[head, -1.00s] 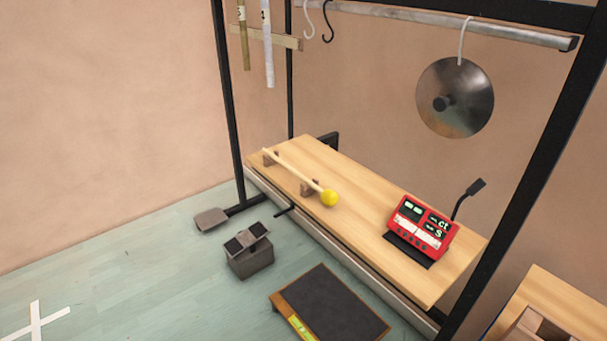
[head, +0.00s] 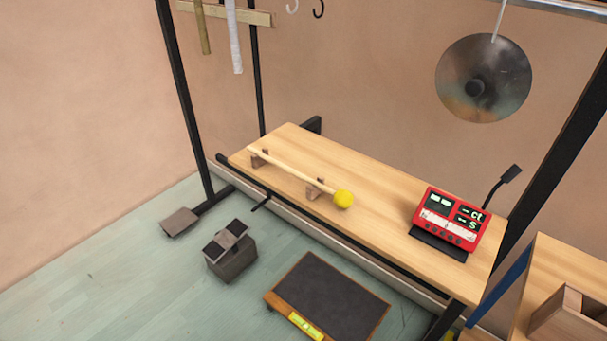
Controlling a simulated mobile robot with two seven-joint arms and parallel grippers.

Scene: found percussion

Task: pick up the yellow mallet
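The yellow mallet (head: 343,199) has a round yellow head and a pale wooden stick. It lies across two small wooden rests (head: 316,189) on the wooden shelf (head: 385,207). Its head points to the right and toward me, and its stick end lies at the back left. Neither of my grippers is in view.
A red electronic device (head: 449,217) with a black base stands at the shelf's right end, beside a thin black stalk. A metal cymbal (head: 484,78) hangs above. Black frame posts (head: 183,95) flank the shelf. A grey pedal box (head: 231,254) and a dark board (head: 330,297) are on the floor.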

